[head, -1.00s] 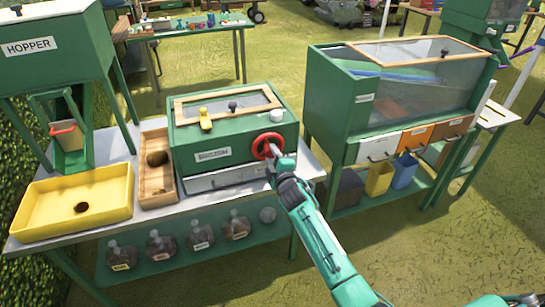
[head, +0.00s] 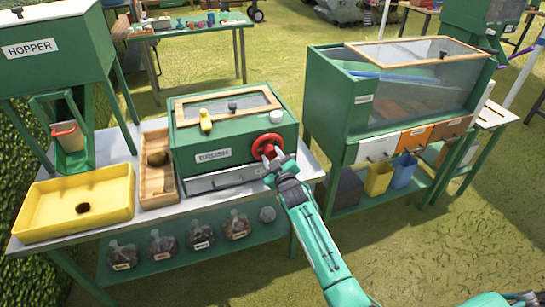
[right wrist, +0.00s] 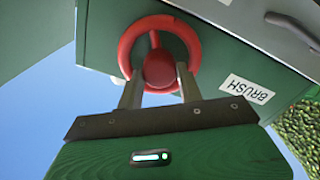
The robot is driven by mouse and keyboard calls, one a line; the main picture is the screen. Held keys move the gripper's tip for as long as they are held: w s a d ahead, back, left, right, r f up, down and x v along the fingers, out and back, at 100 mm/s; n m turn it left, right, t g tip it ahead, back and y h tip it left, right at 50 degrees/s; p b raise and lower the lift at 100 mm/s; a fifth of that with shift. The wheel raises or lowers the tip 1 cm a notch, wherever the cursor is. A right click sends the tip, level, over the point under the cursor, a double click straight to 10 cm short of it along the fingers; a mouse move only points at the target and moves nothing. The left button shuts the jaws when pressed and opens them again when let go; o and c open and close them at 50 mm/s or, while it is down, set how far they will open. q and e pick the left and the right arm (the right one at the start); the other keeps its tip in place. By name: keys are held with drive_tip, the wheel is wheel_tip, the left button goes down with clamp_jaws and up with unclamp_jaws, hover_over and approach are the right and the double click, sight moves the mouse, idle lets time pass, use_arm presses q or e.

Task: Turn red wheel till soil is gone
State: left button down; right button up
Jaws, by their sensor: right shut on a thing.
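The red wheel (head: 258,140) is on the front right of a green box (head: 240,139) with a white label, standing on the metal table. In the right wrist view the red wheel (right wrist: 193,37) shows as a ring with a round red knob (right wrist: 160,70). My right gripper (head: 270,155) is at the wheel. In the right wrist view its two fingers (right wrist: 158,85) reach the lower rim, one on each side of the knob, and it is shut on the wheel. The box label reads "BRUSH" (right wrist: 247,89) there. No soil can be made out. My left gripper is not in view.
A yellow tray (head: 35,215) and a wooden box (head: 158,195) stand left of the green box. A yellow object (head: 205,120) sits on its lid. A green cabinet (head: 330,105) with drawers stands to the right. Grass is clear in front.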

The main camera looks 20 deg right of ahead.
drive_tip(key=shift+f, duration=0.1)
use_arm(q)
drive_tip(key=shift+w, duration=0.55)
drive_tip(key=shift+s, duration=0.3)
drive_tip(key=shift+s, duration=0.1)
use_arm(e)
drive_tip(key=o, duration=1)
drive_tip(key=shift+s, duration=0.6)
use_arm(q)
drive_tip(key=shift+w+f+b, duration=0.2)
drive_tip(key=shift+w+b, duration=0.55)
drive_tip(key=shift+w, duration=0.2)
use_arm(e)
drive_tip(key=s, duration=1.2)
drive_tip(key=shift+s+d, duration=0.25)
drive_tip(key=shift+s, duration=0.05)
